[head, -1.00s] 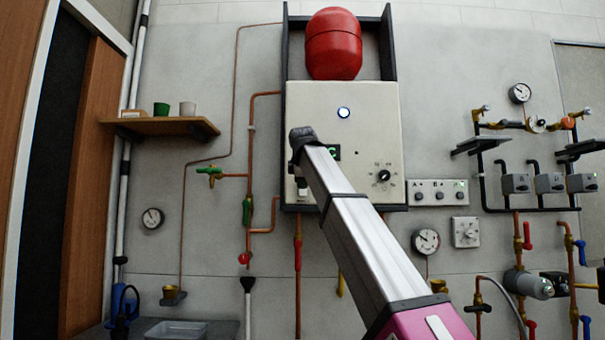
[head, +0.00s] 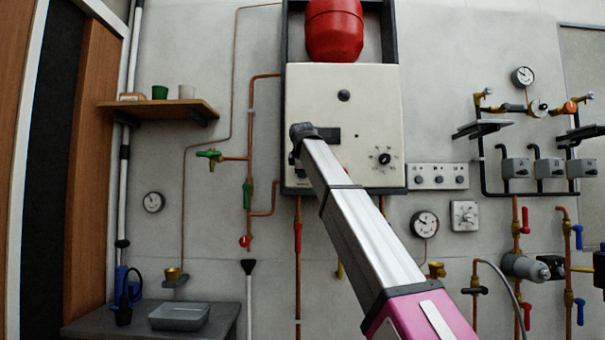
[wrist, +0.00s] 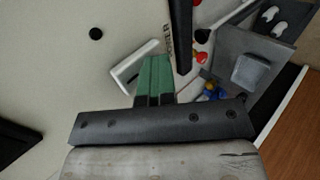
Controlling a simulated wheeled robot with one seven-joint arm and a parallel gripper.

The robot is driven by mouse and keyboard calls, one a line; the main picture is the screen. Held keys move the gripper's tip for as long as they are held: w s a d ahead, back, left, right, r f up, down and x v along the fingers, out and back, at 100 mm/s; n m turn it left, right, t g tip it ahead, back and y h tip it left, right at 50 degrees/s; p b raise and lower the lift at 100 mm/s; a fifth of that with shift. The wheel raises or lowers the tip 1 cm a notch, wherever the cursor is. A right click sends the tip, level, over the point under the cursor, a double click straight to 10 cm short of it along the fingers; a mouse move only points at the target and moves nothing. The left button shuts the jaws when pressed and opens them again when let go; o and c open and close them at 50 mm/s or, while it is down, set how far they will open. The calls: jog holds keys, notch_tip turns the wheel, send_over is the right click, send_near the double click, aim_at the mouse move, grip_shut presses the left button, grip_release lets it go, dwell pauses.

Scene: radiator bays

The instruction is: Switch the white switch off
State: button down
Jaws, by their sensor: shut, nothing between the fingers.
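The white boiler box (head: 365,120) hangs on the wall in the head view. The wrist view shows a white switch-like frame (wrist: 124,73) on the pale boiler face, partly hidden by my gripper. My gripper (wrist: 155,62) is shut and empty, its green fingers right beside this frame; I cannot tell if they touch it. In the head view my wrist covers the lower left of the boiler, and the switch is not clear there.
A black dial (head: 384,158) sits at the boiler's lower right. A grey panel with several buttons (head: 438,177) is right of it. Copper pipes with a green valve (head: 247,195) run left of the boiler. A bench with a grey tray (head: 179,316) stands below left.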

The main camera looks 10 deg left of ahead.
jog(key=shift+r, duration=0.1)
jog(key=shift+w+r, duration=0.1)
jog(key=shift+r, duration=0.7)
